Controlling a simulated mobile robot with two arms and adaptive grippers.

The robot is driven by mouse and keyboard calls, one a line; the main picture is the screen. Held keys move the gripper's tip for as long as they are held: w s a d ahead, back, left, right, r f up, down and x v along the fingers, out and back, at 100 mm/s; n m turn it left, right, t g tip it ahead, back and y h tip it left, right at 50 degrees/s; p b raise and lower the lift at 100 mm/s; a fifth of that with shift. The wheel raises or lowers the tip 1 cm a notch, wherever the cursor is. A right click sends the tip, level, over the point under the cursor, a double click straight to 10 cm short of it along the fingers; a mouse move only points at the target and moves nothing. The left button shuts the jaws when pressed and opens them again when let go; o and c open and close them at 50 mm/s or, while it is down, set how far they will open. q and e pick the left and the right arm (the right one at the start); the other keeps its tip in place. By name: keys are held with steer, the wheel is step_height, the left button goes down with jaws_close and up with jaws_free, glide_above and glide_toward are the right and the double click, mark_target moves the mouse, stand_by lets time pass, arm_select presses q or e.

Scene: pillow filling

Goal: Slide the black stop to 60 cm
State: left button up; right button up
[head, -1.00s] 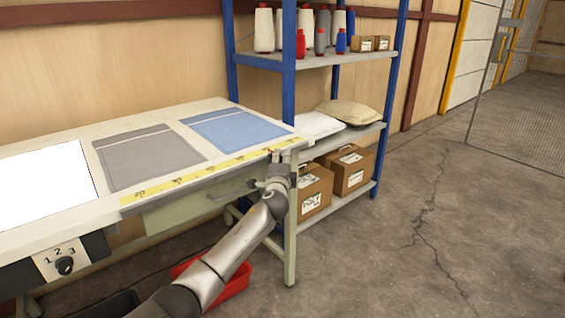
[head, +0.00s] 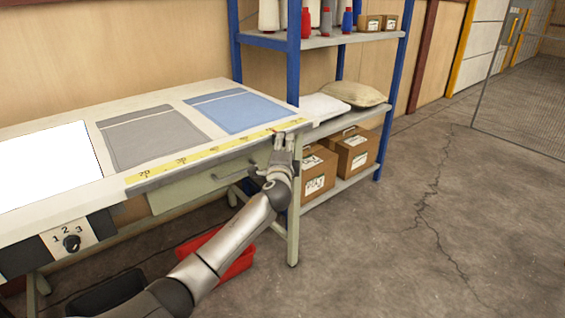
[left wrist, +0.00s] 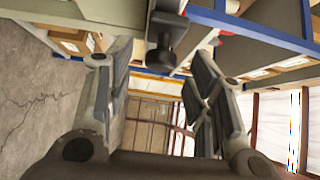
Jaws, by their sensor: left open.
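The yellow measuring tape (head: 215,153) runs along the front edge of the table, with its numbers rising to the right. My left gripper (head: 283,140) is at the tape's right end, just off the table's front edge, with open fingers. In the left wrist view, the black stop (left wrist: 166,38) hangs at the table edge with a dark knob below it. It lies between and beyond the open fingers of my left gripper (left wrist: 158,85), and no grip shows. In the head view the stop is small and mostly hidden by the gripper. My right gripper is not in view.
The worktable (head: 50,218) carries a grey cloth (head: 155,138), a blue cloth (head: 240,111) and a white panel (head: 45,165). A drawer (head: 205,183) sits below its front edge. A blue-framed shelf (head: 293,75) stands just right of the table. A red bin (head: 235,265) is underneath.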

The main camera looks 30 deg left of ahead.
arm_select(q)
steer(key=v, duration=0.8)
steer(key=shift+s+f, duration=0.1)
stand_by(0.3)
